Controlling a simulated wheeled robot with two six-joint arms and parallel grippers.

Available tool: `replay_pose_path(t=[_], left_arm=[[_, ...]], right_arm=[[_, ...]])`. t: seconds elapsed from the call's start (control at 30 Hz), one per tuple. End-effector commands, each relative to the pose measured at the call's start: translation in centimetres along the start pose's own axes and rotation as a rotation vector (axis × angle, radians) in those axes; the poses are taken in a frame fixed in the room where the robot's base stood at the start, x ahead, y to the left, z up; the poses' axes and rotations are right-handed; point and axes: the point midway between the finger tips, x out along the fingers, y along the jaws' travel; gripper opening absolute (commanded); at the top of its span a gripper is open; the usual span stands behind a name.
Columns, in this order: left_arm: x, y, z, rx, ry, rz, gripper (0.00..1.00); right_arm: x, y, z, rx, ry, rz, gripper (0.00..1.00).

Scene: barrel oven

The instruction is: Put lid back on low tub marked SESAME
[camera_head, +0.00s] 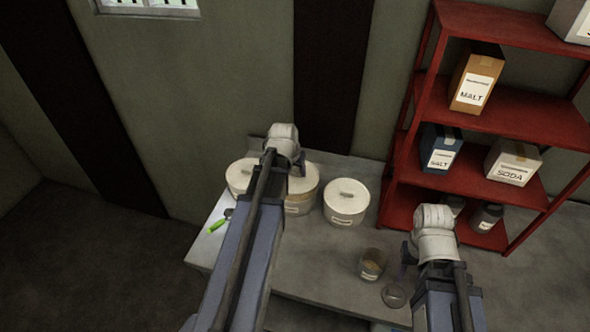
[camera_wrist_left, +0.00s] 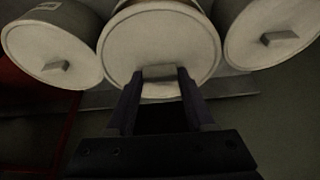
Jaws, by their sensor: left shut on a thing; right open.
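Three round cream tubs stand in a row at the back of the counter. My left gripper (camera_wrist_left: 160,78) is shut on the handle of the middle round lid (camera_wrist_left: 162,42), seen in the left wrist view. This lid is over the middle tub (camera_head: 299,206); I cannot tell whether it is fully seated. My left arm hides part of this tub in the head view, and its label is too small to read. The right tub (camera_head: 346,208) and left tub (camera_head: 238,172) both have lids on. My right gripper (camera_head: 405,258) is open and empty, low over the counter's right side.
A glass jar with brown contents (camera_head: 371,268) and a clear round glass item (camera_head: 394,295) are near my right gripper. A green-handled tool (camera_head: 217,226) lies at the counter's left edge. A red shelf (camera_head: 493,114) with boxes stands at the right.

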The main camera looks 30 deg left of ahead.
Motion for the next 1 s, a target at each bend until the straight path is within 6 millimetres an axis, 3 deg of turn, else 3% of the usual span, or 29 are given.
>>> replay_pose_path(t=[0.1,0.33,1.0], left_arm=[[1.6,0.0,0.7,0.0,0.0,0.0,0.01],[3.1,0.0,1.3,0.0,0.0,0.0,0.01],[3.2,0.0,1.3,0.0,0.0,0.0,0.01]], right_arm=[[1.7,-0.2,-0.1,0.001,0.0,0.0,0.5],[3.3,-0.3,-0.2,0.001,0.0,0.0,0.5],[3.5,-0.3,-0.2,0.001,0.0,0.0,0.5]])
